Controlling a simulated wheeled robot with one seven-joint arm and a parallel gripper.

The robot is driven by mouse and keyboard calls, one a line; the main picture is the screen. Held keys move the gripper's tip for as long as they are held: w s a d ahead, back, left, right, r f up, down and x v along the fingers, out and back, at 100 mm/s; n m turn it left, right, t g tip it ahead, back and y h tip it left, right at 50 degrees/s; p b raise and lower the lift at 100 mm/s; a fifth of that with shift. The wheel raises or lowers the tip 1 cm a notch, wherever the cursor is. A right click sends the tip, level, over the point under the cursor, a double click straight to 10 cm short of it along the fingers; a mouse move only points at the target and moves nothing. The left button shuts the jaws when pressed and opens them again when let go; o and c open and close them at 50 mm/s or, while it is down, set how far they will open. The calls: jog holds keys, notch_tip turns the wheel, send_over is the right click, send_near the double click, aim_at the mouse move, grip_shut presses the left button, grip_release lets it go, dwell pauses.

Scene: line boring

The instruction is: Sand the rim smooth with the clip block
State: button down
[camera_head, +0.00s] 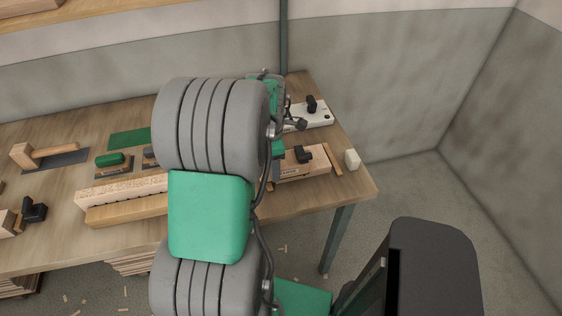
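My gripper is mostly hidden behind my grey and green arm, and its fingers cannot be made out near the right end of the bench. A wooden workpiece with a black knob (302,155) lies just right of the arm. A pale plate with a black knob (318,118) lies behind it. A green-topped block (109,159) sits on a brown base left of the arm, and a grey-topped one beside it is partly covered. I cannot tell which of these is the clip block. The rim cannot be picked out.
The wooden bench (58,225) carries a long rough-topped timber (122,189), a wooden mallet-like tool (45,154), a green sheet (129,139) and a black-handled clamp (35,210). A cream cube (352,159) stands near the right edge. Walls stand behind and right; shavings litter the floor.

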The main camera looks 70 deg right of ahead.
jog(key=shift+w+r, duration=0.1)
jog(key=shift+r+p, duration=1.85)
jog(key=shift+r, duration=0.7)
jog(key=shift+f, duration=0.1)
